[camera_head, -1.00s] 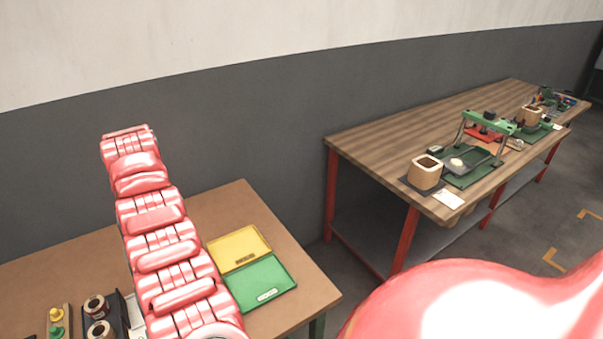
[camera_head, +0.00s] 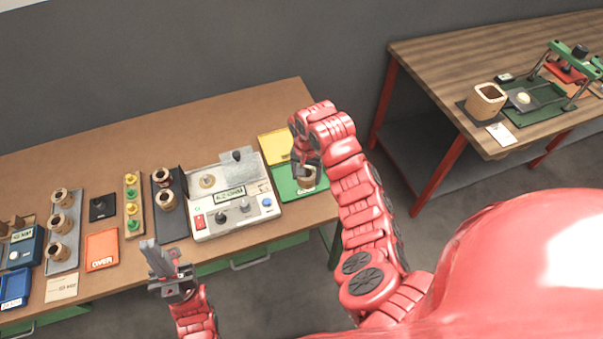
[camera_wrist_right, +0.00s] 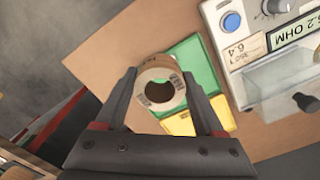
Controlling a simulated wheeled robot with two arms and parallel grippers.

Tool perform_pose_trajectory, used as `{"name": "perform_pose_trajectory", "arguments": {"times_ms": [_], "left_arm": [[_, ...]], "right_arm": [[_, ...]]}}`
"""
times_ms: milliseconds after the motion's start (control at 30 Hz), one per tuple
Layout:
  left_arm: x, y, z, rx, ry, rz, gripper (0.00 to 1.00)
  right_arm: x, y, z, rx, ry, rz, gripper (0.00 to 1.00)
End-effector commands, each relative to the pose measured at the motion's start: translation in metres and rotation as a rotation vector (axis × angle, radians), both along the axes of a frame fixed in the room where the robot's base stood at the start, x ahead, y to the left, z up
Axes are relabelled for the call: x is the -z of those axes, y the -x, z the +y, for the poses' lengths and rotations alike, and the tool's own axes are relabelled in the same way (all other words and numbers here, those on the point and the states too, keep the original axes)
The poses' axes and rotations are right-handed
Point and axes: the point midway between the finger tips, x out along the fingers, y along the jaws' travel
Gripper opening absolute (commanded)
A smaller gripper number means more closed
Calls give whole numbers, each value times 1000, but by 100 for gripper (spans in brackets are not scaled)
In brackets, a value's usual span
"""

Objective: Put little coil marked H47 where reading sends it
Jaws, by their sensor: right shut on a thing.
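My right gripper (camera_head: 305,160) is shut on a little tan coil (camera_head: 308,180) with a dark bore. The coil is at the green tray (camera_head: 281,186), at the right end of the brown bench. In the right wrist view, the coil (camera_wrist_right: 160,95) is between the fingers of the right gripper (camera_wrist_right: 168,105), over the green tray (camera_wrist_right: 192,62). I cannot tell whether it touches the tray. Marks on its rim are too small to read. The meter (camera_head: 236,205) has a display ending in ".2 OHM" in the wrist view. My left gripper (camera_head: 160,262) is empty before the bench; its jaw opening is unclear.
A yellow tray (camera_head: 274,146) lies behind the green one. Left of the meter are a dark coil holder (camera_head: 172,224), a grey rack of coils (camera_head: 64,256), a strip of buttons (camera_head: 133,208) and an orange tray (camera_head: 102,250). A wooden table (camera_head: 440,70) stands to the right.

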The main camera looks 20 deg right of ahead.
Motion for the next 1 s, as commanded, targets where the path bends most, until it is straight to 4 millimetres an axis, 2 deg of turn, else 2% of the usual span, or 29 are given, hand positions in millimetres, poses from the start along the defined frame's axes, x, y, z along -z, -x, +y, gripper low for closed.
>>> {"name": "perform_pose_trajectory", "arguments": {"times_ms": [33, 200, 300, 400, 467, 667, 1000], "left_arm": [[-8, 0, 0, 0, 0, 0, 0], [-17, 0, 0, 0, 0, 0, 0], [-19, 0, 0, 0, 0, 0, 0], [-17, 0, 0, 0, 0, 0, 0], [-14, 0, 0, 0, 0, 0, 0], [8, 0, 0, 0, 0, 0, 0], [60, 0, 0, 0, 0, 0, 0]], "right_arm": [[6, 18, 3, 4, 4, 4, 8], [25, 63, 21, 31, 0, 2, 8], [31, 79, 26, 43, -1, 2, 8], [34, 81, 30, 48, -2, -2, 8], [36, 75, 30, 52, -4, -3, 8], [43, 27, 30, 51, -8, -6, 8], [52, -40, 24, 54, -8, -7, 8]]}}
